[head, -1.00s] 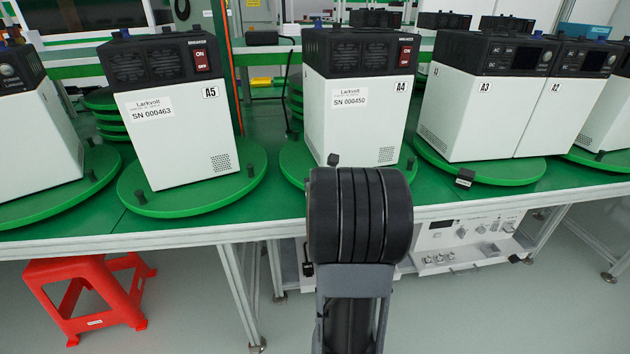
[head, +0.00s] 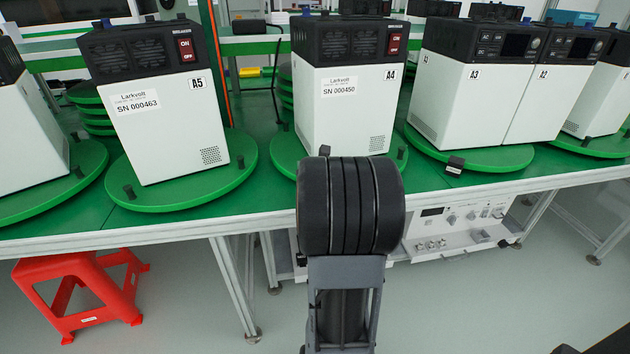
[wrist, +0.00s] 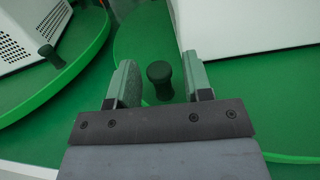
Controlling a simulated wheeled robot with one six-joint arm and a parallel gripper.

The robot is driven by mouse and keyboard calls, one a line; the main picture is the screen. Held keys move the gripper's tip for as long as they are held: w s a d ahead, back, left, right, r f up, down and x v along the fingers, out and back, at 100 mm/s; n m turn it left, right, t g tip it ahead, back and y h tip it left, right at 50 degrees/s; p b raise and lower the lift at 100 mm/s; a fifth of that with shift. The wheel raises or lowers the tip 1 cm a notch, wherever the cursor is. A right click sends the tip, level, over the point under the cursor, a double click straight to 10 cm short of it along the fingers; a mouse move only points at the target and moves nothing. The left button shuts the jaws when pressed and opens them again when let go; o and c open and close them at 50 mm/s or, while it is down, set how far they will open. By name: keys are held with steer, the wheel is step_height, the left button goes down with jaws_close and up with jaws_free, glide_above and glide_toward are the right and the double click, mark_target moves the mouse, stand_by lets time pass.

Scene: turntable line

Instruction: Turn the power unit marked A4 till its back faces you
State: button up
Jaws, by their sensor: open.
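The power unit A4 (head: 345,95) is a white box with a black top, standing upright on a green turntable (head: 284,160). The side towards me carries a red breaker switch, a label reading SN 000450, the A4 tag and a small vent; no display shows on it. In the wrist view the unit's white lower part (wrist: 250,25) is at the upper right. My gripper (wrist: 163,82) is open, with a black peg (wrist: 160,72) of this turntable between its fingers as seen from above. I cannot tell whether they touch it. In the head view my arm hides the gripper.
Unit A5 (head: 160,120) stands on its own turntable (head: 242,160) at left, close by; its peg (wrist: 50,56) shows in the wrist view. Unit A3 (head: 455,100), with a display panel, stands at right beside A2. A red stool (head: 75,280) is below the table.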

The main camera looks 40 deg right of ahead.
steer(key=v, duration=0.8)
steer(key=shift+w, duration=0.1)
steer(key=b, duration=0.2)
steer(key=shift+f+b, duration=0.3)
steer(key=shift+f, duration=0.05)
steer(key=shift+r+b+v, duration=0.15)
steer(key=shift+b+v, duration=1.1)
steer(key=shift+b, duration=0.5)
steer(key=shift+r+b+v, duration=0.15)
steer(key=shift+b+v, duration=1.1)
steer(key=shift+b, duration=0.5)
steer(key=shift+c, duration=0.2)
